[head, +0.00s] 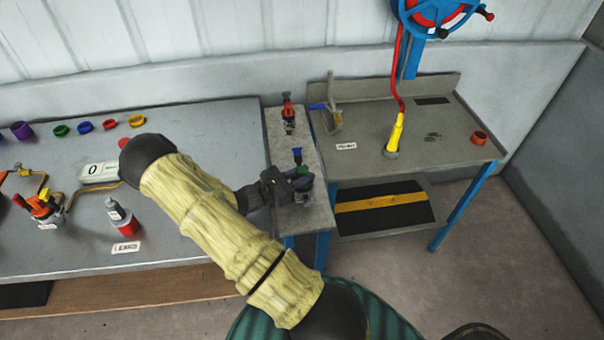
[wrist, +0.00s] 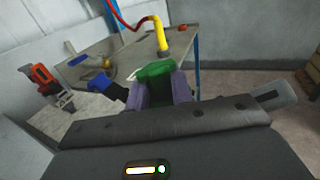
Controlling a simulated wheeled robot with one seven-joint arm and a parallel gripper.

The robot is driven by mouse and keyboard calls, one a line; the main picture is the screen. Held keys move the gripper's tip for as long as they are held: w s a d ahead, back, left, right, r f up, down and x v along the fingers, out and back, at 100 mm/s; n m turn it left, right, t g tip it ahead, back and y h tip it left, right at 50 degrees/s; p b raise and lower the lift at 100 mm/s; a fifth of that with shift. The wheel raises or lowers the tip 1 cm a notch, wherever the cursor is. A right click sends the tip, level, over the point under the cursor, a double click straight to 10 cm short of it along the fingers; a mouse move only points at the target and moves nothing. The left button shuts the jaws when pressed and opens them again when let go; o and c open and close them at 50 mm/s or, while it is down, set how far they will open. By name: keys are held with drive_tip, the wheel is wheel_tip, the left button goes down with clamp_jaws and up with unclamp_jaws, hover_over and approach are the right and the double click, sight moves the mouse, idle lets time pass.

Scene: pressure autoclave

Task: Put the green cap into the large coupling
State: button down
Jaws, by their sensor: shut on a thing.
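The green cap (wrist: 157,70) is between the purple fingertips of my gripper (wrist: 161,88), which is shut on it. In the head view the green cap (head: 305,171) shows small at the end of my gripper (head: 300,183), over the narrow grey table. A blue-topped fitting (head: 297,156) is just behind the cap; its blue part (wrist: 100,82) is left of the fingers in the wrist view. A red-topped fitting (head: 288,115) stands farther back. I cannot tell for sure which fitting is the large coupling. Whether the cap touches anything is hidden.
The large grey table (head: 200,232) at left holds several coloured rings, a bottle (head: 115,210) and a red-orange valve fitting (head: 40,207). The right table (head: 440,130) bears a yellow nozzle (head: 395,133) on a red hose and an orange ring (head: 479,138).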

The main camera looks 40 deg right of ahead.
drive_tip(key=shift+f, duration=0.3)
drive_tip(key=c, duration=1.2)
unclamp_jaws()
drive_tip(key=shift+c, duration=0.2)
drive_tip(key=shift+r, duration=0.45)
drive_tip(key=a+b, duration=0.1)
drive_tip(key=a, duration=0.3)
drive_tip(key=w+a, duration=0.1)
drive_tip(key=a, duration=0.3)
drive_tip(key=w+a+b, duration=0.1)
drive_tip(key=a, duration=0.3)
drive_tip(key=shift+f+b, duration=0.1)
drive_tip(key=shift+b, duration=0.2)
drive_tip(key=shift+s, duration=0.1)
